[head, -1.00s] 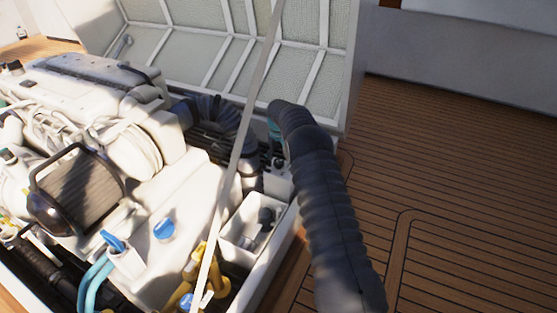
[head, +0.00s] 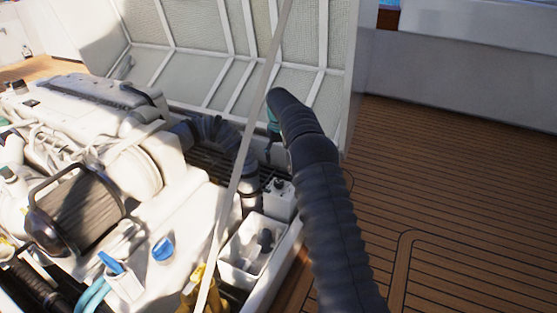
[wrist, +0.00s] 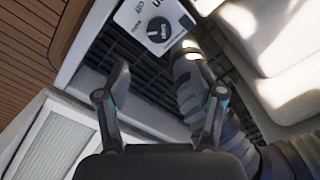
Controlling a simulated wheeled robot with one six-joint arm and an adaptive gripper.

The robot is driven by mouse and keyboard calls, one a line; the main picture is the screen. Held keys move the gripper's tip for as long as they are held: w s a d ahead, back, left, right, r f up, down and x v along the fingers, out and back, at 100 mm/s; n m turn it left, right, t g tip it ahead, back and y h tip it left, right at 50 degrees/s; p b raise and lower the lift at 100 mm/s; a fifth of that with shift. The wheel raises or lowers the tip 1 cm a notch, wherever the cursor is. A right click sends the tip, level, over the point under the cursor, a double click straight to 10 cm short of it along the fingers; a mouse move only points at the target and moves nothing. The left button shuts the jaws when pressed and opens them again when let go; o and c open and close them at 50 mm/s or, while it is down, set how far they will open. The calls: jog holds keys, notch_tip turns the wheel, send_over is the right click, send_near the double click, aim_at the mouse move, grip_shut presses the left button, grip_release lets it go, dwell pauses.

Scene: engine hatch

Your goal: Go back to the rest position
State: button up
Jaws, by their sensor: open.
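My arm, with its dark ribbed sleeve, reaches over the engine bay's right edge in the head view. My gripper (head: 271,125) is mostly hidden behind my wrist there; only a teal bit shows. In the wrist view my gripper (wrist: 163,80) is open, its two dark fingers apart with nothing held between them. Beyond them is a white switch box with a dark round knob (wrist: 158,30), which also shows as a white box (head: 281,200) below my gripper in the head view. The fingers look apart from the box.
A black ribbed hose (wrist: 192,85) runs close by the right finger. The white engine (head: 85,110) fills the left. A raised hatch lid (head: 190,60) stands behind, and a pale strut (head: 235,180) crosses in front. A white bin (head: 248,262) sits below. The wooden deck at right is clear.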

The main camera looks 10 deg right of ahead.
jog(key=shift+m, duration=0.3)
jog(key=f, duration=0.1)
jog(key=s+f, duration=0.1)
jog(key=f, duration=0.2)
jog(key=shift+s+f, duration=0.25)
jog(key=shift+f, duration=0.05)
jog(key=s+r+t+p, duration=0.1)
jog(key=s+r+t, duration=0.1)
jog(key=s+r, duration=0.8)
jog(key=s+r+m+t+p, duration=0.1)
jog(key=s+r, duration=0.8)
jog(key=s, duration=1.5)
jog(key=s+r+t+p, duration=0.2)
jog(key=s+r, duration=0.8)
jog(key=s, duration=0.7)
jog(key=shift+s+r+t, duration=0.25)
jog(key=shift+r+t, duration=0.05)
jog(key=shift+d, duration=0.1)
